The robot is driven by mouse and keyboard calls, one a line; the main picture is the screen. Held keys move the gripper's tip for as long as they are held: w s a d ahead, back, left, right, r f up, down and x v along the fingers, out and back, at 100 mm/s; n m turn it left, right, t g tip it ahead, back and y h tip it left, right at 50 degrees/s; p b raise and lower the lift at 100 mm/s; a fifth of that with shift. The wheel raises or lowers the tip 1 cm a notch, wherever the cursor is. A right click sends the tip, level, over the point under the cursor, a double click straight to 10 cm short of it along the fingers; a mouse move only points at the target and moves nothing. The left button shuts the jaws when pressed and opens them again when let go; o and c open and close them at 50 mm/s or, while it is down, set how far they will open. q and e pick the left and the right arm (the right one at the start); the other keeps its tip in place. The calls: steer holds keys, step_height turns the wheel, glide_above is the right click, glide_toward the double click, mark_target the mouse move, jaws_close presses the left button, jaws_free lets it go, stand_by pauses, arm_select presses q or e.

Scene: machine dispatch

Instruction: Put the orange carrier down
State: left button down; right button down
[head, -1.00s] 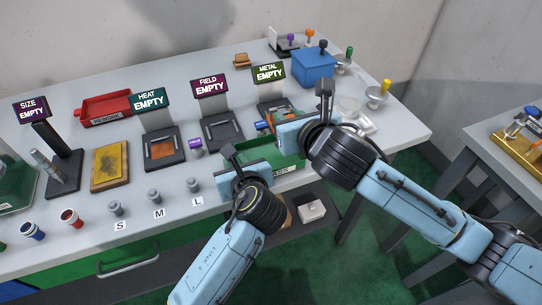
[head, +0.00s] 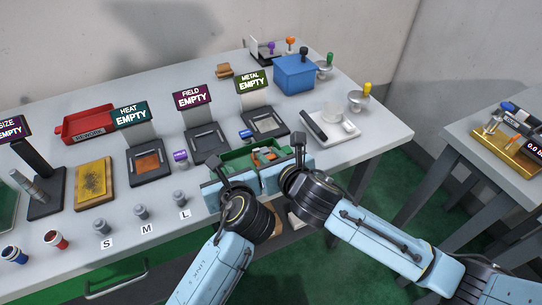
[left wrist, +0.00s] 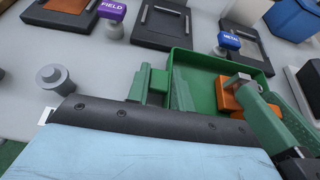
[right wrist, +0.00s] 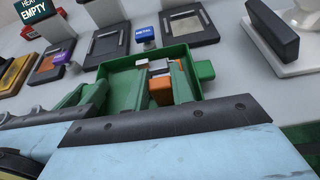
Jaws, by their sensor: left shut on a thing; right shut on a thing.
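The orange carrier (head: 266,156) is within the outline of the green tray (head: 222,198) at the table's front edge. It also shows in the left wrist view (left wrist: 229,101) and the right wrist view (right wrist: 160,92), with small metallic parts by it. My right gripper (head: 298,148) is shut on the carrier at the tray's right end. Whether the carrier touches the tray floor is hidden. My left gripper (head: 226,178) is shut at the tray's left end, on the green tray. Its exact grip is hidden.
Behind the tray stand the bare metal pad (head: 266,123), the field pad (head: 207,143) and the heat pad (head: 151,165). A white tray (head: 345,131) with a dark bar (head: 314,126) lies right. A blue box (head: 295,75) stands at the back.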

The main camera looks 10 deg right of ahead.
steer(key=shift+f, duration=0.15)
steer(key=c, duration=1.2)
jaws_free()
steer(key=shift+s+d+r, duration=0.1)
steer(key=shift+s+r, duration=0.1)
steer(key=shift+r, duration=0.05)
arm_select(q)
steer(key=c, duration=1.1)
jaws_free()
steer(key=shift+c, duration=0.2)
arm_select(e)
steer(key=v, duration=1.1)
steer(key=shift+s, duration=0.25)
arm_select(q)
steer(key=shift+s, duration=0.1)
arm_select(e)
steer(key=shift+r, duration=0.1)
arm_select(q)
steer(key=v, duration=1.1)
steer(key=shift+s+r, duration=0.2)
steer(key=shift+s, duration=0.15)
